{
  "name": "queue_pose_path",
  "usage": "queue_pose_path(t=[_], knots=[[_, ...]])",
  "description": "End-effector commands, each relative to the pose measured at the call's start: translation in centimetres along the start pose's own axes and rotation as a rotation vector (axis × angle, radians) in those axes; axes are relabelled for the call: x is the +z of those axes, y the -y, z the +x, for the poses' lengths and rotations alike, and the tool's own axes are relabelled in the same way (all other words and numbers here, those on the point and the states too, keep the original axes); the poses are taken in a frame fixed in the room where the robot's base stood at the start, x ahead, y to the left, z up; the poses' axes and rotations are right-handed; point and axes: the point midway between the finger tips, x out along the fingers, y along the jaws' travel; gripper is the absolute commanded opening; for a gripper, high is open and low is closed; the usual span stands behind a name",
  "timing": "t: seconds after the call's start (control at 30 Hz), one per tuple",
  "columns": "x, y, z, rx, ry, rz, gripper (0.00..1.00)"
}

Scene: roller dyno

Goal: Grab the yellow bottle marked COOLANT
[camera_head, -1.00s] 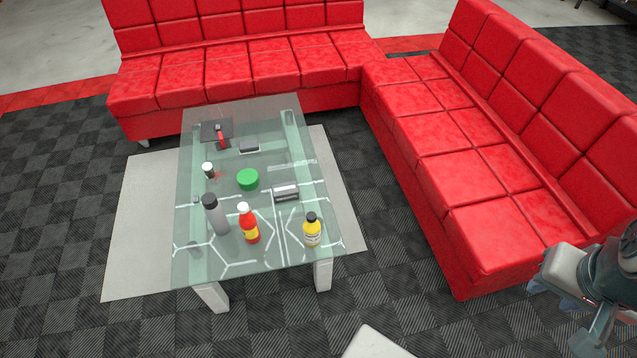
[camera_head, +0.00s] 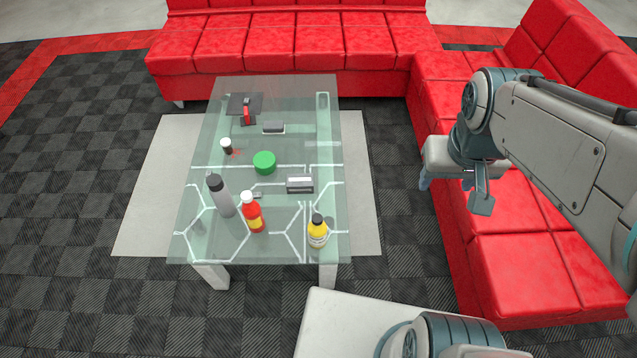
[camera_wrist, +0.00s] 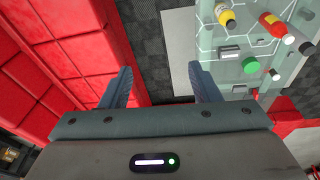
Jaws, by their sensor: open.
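The yellow bottle (camera_head: 318,232) with a black cap and a pale label stands upright near the front right corner of the glass table (camera_head: 275,249). Its label text is too small to read. It also shows in the wrist view (camera_wrist: 227,18) at the top right. My gripper (camera_head: 452,196) is right of the table, over the red sofa, apart from the bottle. In the wrist view my gripper (camera_wrist: 160,85) has its two fingers wide apart with nothing between them.
A red bottle (camera_head: 253,214) with a white cap and a grey bottle (camera_head: 220,196) stand left of the yellow bottle. A green round object (camera_head: 264,162), a grey box (camera_head: 300,184) and a small dark-and-white container (camera_head: 226,146) are farther back. The red sofa (camera_head: 500,240) borders the right side.

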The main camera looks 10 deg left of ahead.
Motion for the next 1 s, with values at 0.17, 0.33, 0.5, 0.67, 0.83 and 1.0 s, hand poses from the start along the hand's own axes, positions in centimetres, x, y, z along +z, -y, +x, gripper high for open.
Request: queue_pose_path(t=[0.17, 0.33, 0.5, 0.67, 0.83, 1.0], knots=[[-3.4, 4.9, 8.0, 0.003, 0.062, -0.27, 0.56], [-5.9, 10.7, 15.0, -0.022, 0.108, -0.524, 0.56], [-7.1, 16.9, 21.8, -0.076, 0.139, -0.745, 0.56], [-7.3, 21.4, 26.2, -0.127, 0.154, -0.89, 0.56], [-7.2, 23.8, 28.3, -0.157, 0.159, -0.962, 0.56], [-6.7, 24.4, 30.6, -0.163, 0.163, -0.974, 0.56]])
